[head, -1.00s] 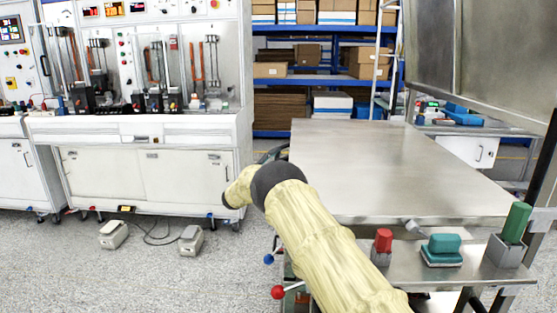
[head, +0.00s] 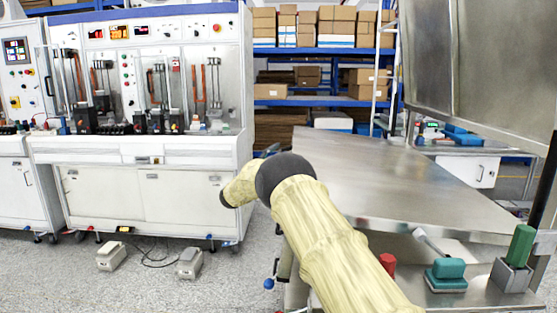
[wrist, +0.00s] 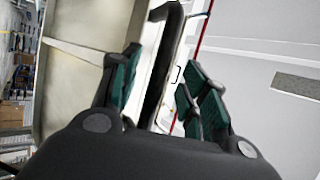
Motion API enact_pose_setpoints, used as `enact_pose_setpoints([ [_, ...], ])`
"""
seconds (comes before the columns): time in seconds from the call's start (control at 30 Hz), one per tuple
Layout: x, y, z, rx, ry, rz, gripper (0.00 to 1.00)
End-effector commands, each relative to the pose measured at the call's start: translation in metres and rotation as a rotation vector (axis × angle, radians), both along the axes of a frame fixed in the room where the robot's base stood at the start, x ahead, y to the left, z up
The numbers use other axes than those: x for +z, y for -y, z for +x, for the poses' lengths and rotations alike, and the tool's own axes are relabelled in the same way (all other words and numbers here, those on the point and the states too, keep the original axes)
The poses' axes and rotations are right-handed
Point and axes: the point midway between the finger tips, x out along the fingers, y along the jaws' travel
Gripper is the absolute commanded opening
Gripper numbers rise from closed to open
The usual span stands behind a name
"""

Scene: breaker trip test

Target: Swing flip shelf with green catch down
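The flip shelf (head: 400,170) is a bare metal panel that slopes slightly in the head view. A thin strut (head: 430,241) shows under its near edge. The pale shelf surface (wrist: 82,65) lies left of the handle. I cannot make out a green catch.
A red-topped piece (head: 387,263), a teal block (head: 446,275) and a green cylinder in a grey holder (head: 519,248) stand on a lower surface. A blue ball knob (head: 268,284) is left of my arm.

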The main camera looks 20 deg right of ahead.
Motion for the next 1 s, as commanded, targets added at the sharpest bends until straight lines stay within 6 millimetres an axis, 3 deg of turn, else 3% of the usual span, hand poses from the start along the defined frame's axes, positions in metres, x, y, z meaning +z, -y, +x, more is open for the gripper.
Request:
enact_pose_setpoints([
  [0.23,0.001,0.0,-0.001,-0.001,0.004,-0.003,0.35],
  [1.0,-0.038,-0.02,-0.008,0.002,0.0,-0.001,0.35],
])
